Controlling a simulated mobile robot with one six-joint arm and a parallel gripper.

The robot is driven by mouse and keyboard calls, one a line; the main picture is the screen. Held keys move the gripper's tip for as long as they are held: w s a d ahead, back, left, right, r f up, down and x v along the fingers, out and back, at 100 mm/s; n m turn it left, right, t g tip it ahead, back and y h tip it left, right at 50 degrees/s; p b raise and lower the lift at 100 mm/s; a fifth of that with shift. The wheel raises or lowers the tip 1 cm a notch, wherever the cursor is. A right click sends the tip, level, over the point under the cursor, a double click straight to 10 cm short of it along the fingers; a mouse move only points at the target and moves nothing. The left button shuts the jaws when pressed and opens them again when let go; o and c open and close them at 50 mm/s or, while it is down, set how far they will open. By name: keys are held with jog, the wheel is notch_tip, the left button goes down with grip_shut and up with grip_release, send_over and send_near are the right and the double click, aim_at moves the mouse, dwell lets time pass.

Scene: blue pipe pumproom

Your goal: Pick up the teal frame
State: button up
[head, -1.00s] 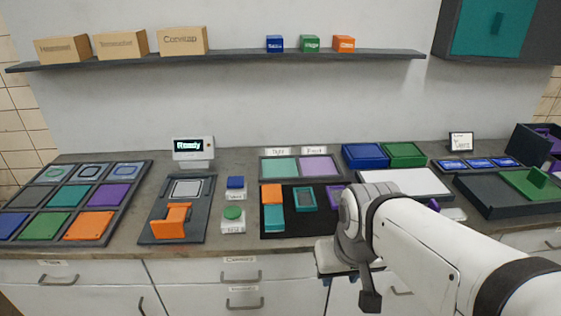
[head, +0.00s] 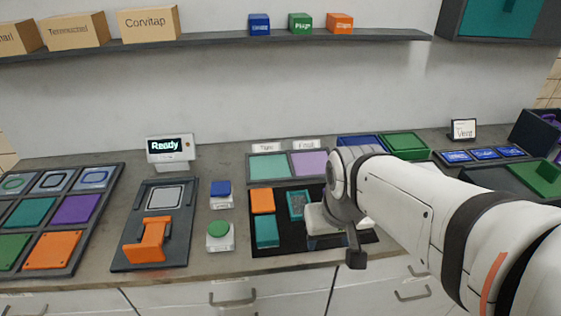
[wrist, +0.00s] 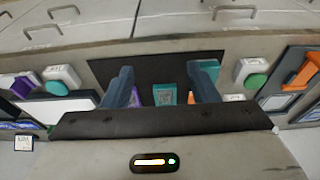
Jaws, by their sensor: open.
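The teal frame (head: 298,205) lies on a black mat (head: 290,252) on the counter, just right of an orange block (head: 262,201) and a teal block (head: 267,231). In the wrist view the teal frame (wrist: 165,94) shows between the two fingers, its lower part hidden by the gripper's dark body. My gripper (wrist: 163,78) is open and empty, with its fingers spread to either side of the frame in that view. I cannot tell its height above the mat. In the head view my wrist hides the mat's right side and the fingertips.
A tray with teal and purple pads (head: 268,167) stands behind the mat. Blue and green buttons (head: 219,229) stand left of it, then a dark fixture with an orange handle (head: 148,240). A display reading "Ready" (head: 170,148) stands behind. Blue and green bins (head: 404,145) are at back right.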

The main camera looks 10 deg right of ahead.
aim_at(300, 202)
jog(key=o, duration=0.6)
jog(key=w+f, duration=0.2)
jog(key=w, duration=1.2)
jog(key=shift+d+p, duration=0.15)
jog(key=shift+p, duration=0.2)
jog(key=shift+o, duration=0.8)
jog(key=w+f, duration=0.2)
jog(key=w, duration=0.1)
jog(key=w+f, duration=0.2)
jog(key=w, duration=0.2)
jog(key=w+f, duration=0.2)
jog(key=w, duration=0.1)
jog(key=shift+w+f, duration=0.1)
jog(key=shift+w, duration=0.2)
jog(key=shift+w+f, duration=0.25)
jog(key=shift+f, duration=0.05)
jog(key=shift+p+x, duration=0.8)
jog(key=shift+x, duration=2.95)
